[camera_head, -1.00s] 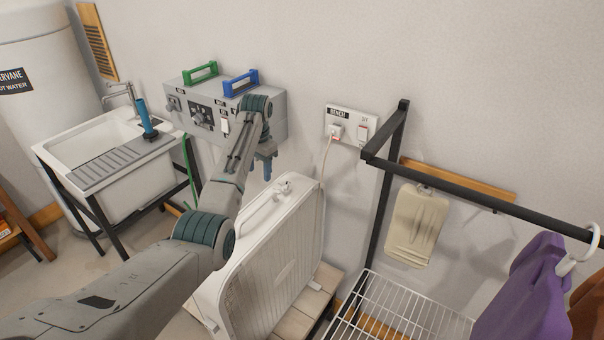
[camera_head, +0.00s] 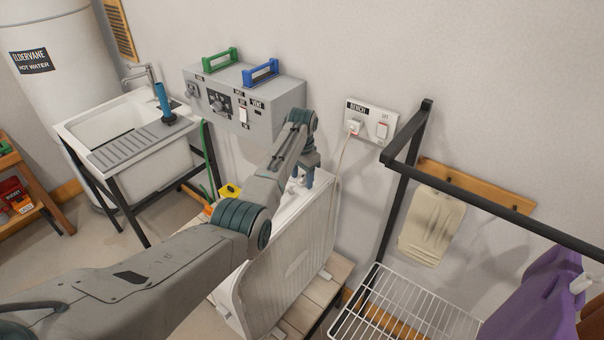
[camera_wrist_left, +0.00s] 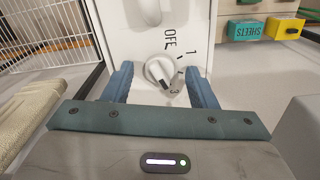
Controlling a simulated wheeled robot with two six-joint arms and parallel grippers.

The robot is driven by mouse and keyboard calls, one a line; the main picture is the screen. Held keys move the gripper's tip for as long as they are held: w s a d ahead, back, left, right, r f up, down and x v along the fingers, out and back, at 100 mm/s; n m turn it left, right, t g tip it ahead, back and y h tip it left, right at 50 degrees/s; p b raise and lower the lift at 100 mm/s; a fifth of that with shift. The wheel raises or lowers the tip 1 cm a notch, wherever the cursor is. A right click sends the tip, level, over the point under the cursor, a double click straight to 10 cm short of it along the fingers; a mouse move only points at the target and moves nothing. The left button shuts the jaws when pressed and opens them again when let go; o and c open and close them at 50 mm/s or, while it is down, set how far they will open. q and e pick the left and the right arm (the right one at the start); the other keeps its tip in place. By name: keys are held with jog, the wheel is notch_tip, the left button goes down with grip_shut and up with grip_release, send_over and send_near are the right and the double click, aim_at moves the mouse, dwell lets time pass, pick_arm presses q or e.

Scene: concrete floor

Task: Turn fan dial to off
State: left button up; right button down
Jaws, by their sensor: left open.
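The white fan (camera_head: 290,255) stands on a low wooden surface in the head view. My left gripper (camera_head: 309,178) points down at the top of the fan, and the arm hides the dial there. In the left wrist view the white fan dial (camera_wrist_left: 159,73) sits on the white panel between the two blue fingers of the left gripper (camera_wrist_left: 160,72). The fingers are open, one on each side of the dial, with gaps visible. The dial's grip slants toward the lower right, near the "3" mark. "OFF" and "1" are printed above it. My right gripper is not in view.
A socket plate (camera_head: 371,121) with a plugged-in cord is on the wall behind the fan. A grey control box (camera_head: 275,105) hangs left of it. A black rack frame (camera_head: 460,190) with a wire shelf (camera_head: 400,310) stands at right. A sink (camera_head: 130,140) is at left.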

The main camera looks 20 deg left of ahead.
pick_arm(q)
jog(key=shift+f, duration=0.1)
jog(key=shift+c, duration=0.9)
jog(key=c, duration=0.8)
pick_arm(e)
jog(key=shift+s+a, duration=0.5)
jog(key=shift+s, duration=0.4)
